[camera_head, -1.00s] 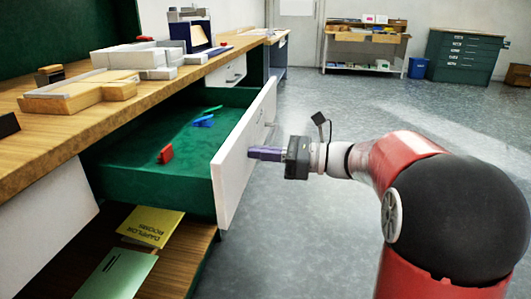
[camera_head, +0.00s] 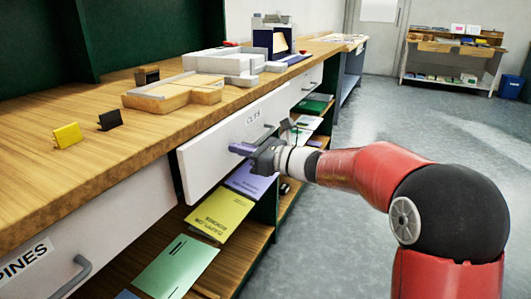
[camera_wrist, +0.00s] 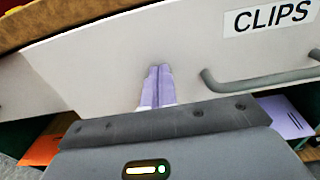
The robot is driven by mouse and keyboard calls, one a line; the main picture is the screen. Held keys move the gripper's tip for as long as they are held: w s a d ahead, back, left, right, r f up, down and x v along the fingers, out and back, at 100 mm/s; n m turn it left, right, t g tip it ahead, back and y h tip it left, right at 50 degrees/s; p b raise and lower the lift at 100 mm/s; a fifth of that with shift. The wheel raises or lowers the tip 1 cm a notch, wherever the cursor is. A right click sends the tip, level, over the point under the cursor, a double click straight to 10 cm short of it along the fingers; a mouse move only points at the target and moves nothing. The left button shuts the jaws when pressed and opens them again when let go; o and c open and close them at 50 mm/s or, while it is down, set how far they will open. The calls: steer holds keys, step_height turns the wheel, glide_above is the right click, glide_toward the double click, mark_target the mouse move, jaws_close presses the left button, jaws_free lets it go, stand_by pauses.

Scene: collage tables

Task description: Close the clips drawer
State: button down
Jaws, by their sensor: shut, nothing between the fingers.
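The clips drawer (camera_head: 208,157) has a white front, and its label reads CLIPS in the wrist view (camera_wrist: 262,19). The front stands slightly out from the desk at its left end, and the inside of the drawer is hidden. Its grey handle (camera_wrist: 255,82) lies to the right of my fingers in the wrist view. My gripper (camera_head: 243,149) is shut and empty, with its purple fingertips (camera_wrist: 157,82) at the drawer front, left of the handle. They appear to touch the front.
Another drawer (camera_head: 90,225), labelled with letters ending in PINES, sits at the lower left. A shelf (camera_head: 247,245) below holds yellow (camera_head: 218,212), green (camera_head: 177,266) and purple booklets. Trays (camera_head: 180,92) stand on the wooden desktop (camera_head: 60,175). Grey floor (camera_head: 350,240) is open to the right.

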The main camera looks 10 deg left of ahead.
mark_target(227, 144)
steer(key=x, duration=0.3)
steer(key=shift+a, duration=0.15)
steer(key=shift+w+a+r, duration=0.1)
steer(key=shift+a+r, duration=0.05)
steer(key=shift+a, duration=0.05)
steer(key=shift+r, duration=0.1)
